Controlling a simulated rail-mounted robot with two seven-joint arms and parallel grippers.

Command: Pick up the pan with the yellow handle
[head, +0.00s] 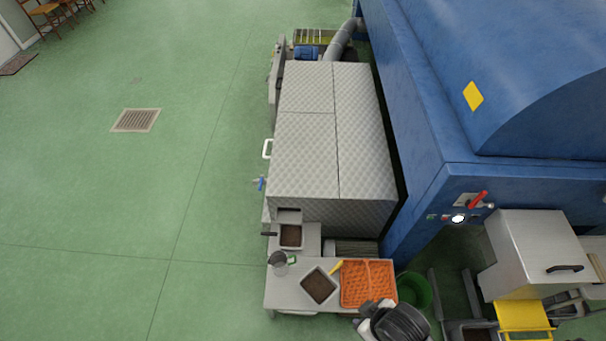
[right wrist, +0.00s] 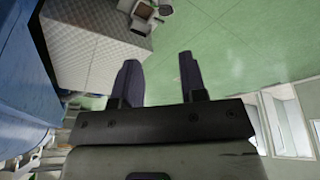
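The pan with the yellow handle (head: 318,286) is a square pan with dark brown contents. It lies on a light grey table (head: 284,301), with its yellow handle (head: 336,267) pointing to the back right beside an orange crate (head: 367,284). A similar pan with a dark handle (head: 291,236) stands behind it, in front of the metal machine. My right gripper (right wrist: 160,78) shows in the right wrist view with its two dark fingers apart and nothing between them. A dark pan-like square (right wrist: 143,11) is at the top of that view; which pan it is cannot be told. My left gripper is not in view.
A grey cup (head: 278,259) stands behind the pan. A quilted metal machine (head: 320,165) and a large blue machine (head: 425,130) rise beyond the table. A green bucket (head: 413,290) stands at its right.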

